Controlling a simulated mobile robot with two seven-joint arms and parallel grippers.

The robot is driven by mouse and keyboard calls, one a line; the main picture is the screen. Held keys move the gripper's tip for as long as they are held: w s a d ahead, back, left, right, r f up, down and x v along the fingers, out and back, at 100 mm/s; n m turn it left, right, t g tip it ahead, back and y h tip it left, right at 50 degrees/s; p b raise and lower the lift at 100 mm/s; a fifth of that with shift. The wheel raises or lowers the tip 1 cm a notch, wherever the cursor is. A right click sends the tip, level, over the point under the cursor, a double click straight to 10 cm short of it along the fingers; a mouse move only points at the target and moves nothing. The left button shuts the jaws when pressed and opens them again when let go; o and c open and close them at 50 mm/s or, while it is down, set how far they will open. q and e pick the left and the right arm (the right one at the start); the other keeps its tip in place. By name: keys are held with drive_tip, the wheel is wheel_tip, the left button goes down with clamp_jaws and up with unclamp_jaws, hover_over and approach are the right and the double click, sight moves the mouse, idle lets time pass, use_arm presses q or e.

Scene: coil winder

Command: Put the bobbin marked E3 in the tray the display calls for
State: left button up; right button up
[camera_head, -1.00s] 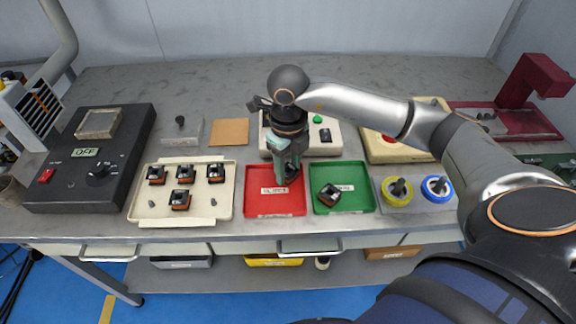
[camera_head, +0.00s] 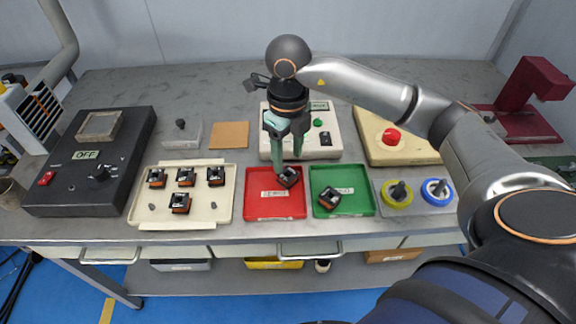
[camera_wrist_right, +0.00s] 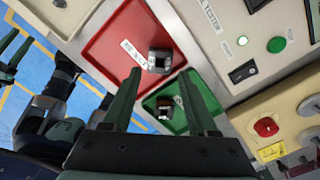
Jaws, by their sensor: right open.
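My right gripper (camera_head: 287,153) is open and empty, fingers pointing down above the red tray (camera_head: 262,208). A black-and-orange bobbin (camera_head: 289,177) lies in the back right of that tray, just below the fingertips and apart from them. It also shows in the wrist view (camera_wrist_right: 159,61), beyond the fingers. A second bobbin (camera_head: 329,196) lies in the green tray (camera_head: 358,203). Several bobbins (camera_head: 186,177) stand in the cream tray (camera_head: 218,211). Green finger-like parts at the wrist view's left edge appear to be my left gripper (camera_wrist_right: 13,53).
A cream tester (camera_head: 332,150) with a green button stands behind the red and green trays. A black box (camera_head: 60,190) with an OFF display is at left. A cream box with a red button (camera_head: 392,136) and yellow and blue spools (camera_head: 397,192) are at right.

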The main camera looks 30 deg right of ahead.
wheel_tip(320, 180, up, 7)
drive_tip(key=shift+f, duration=0.2)
drive_tip(key=shift+d, duration=0.1)
idle(1.0)
